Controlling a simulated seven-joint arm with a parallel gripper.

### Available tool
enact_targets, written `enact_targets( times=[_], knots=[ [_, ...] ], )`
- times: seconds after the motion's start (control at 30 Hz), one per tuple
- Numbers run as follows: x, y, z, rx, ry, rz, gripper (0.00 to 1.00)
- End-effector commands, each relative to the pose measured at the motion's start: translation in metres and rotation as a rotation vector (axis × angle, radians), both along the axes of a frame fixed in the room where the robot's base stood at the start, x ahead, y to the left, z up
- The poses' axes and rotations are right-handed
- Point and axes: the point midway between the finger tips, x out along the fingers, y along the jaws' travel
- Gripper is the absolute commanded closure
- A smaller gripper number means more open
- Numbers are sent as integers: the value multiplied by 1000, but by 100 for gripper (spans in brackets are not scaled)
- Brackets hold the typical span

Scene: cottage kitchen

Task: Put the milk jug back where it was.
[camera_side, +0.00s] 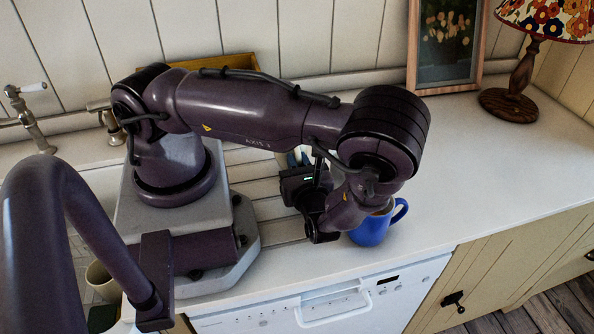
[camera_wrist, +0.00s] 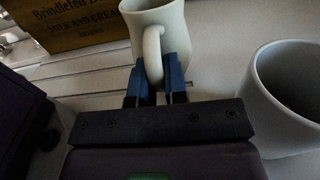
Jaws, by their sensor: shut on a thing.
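The milk jug (camera_wrist: 160,20) is pale cream, with a looped handle facing me in the wrist view. My gripper (camera_wrist: 157,65) has its two blue fingers on either side of that handle, shut on it. In the side view my arm hides nearly all of the jug and the fingers.
A wooden crate (camera_wrist: 75,25) lettered for milk and cream stands left of the jug; part of a wooden box (camera_side: 240,68) shows behind my arm. A grey-looking cup (camera_wrist: 285,105) is close at right. A blue mug (camera_side: 371,229) stands near my wrist.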

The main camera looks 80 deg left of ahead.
Motion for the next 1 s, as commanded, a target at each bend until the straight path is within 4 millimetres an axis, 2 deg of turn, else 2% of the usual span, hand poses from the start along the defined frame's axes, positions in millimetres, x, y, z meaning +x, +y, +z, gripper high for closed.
enact_targets(
  times=[0.1,0.2,0.57,0.6,0.7,1.0],
  knots=[
    [0,1,-17,4,1,1,100],
    [0,1,-23,3,0,1,100],
    [0,0,-26,2,-1,1,100],
    [0,0,-27,0,-1,1,82],
    [0,0,-27,-1,-1,1,61],
    [0,0,-25,0,-1,0,61]
  ],
)
